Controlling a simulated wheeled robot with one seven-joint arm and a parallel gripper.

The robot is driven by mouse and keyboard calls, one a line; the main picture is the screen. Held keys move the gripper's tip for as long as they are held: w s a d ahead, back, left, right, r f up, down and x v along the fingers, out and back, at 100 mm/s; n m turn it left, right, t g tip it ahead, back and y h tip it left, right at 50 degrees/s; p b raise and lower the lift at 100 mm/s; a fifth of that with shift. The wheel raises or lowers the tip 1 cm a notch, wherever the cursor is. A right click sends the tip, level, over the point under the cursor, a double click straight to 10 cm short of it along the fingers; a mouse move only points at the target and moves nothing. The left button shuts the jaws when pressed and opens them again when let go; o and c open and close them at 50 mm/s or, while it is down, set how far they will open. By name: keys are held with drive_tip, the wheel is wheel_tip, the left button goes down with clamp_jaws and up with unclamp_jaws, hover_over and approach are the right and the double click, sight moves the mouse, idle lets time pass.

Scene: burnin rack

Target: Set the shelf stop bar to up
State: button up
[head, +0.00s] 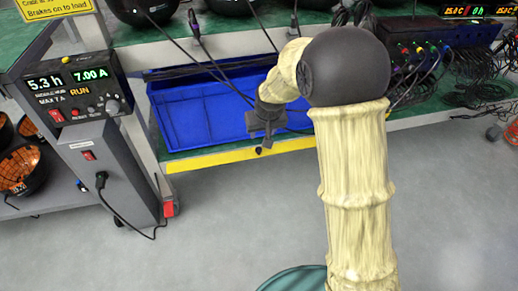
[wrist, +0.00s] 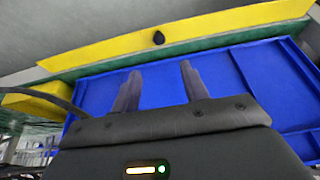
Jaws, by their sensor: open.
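The yellow stop bar (head: 215,160) runs along the front edge of the lower shelf, below the front of a blue bin (head: 195,115). In the wrist view the bar (wrist: 100,52) crosses the top of the picture, with a small black knob (wrist: 158,38) near its middle. The bar sits low at the shelf edge, and the bin's front shows above it in the head view. My gripper (head: 262,143) is in front of the bin, close to the bar. In the wrist view its two fingers (wrist: 160,80) are apart and empty, pointing towards the knob, with a gap between.
The blue bin stands on a green shelf with black cables draped over it. A power unit (head: 75,90) with a lit display is at the left, beside a rack post (head: 130,110). Connectors and cables (head: 420,60) crowd the right. The grey floor (head: 240,220) in front is clear.

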sight(258, 148)
drive_tip(key=b+x, duration=0.5)
drive_tip(key=x, duration=0.7)
drive_tip(key=shift+w+f+b, duration=0.1)
drive_tip(key=shift+f+b, duration=0.05)
drive_tip(key=shift+b, duration=0.2)
drive_tip(key=shift+c, duration=0.5)
clamp_jaws()
drive_tip(key=shift+o, duration=0.5)
unclamp_jaws()
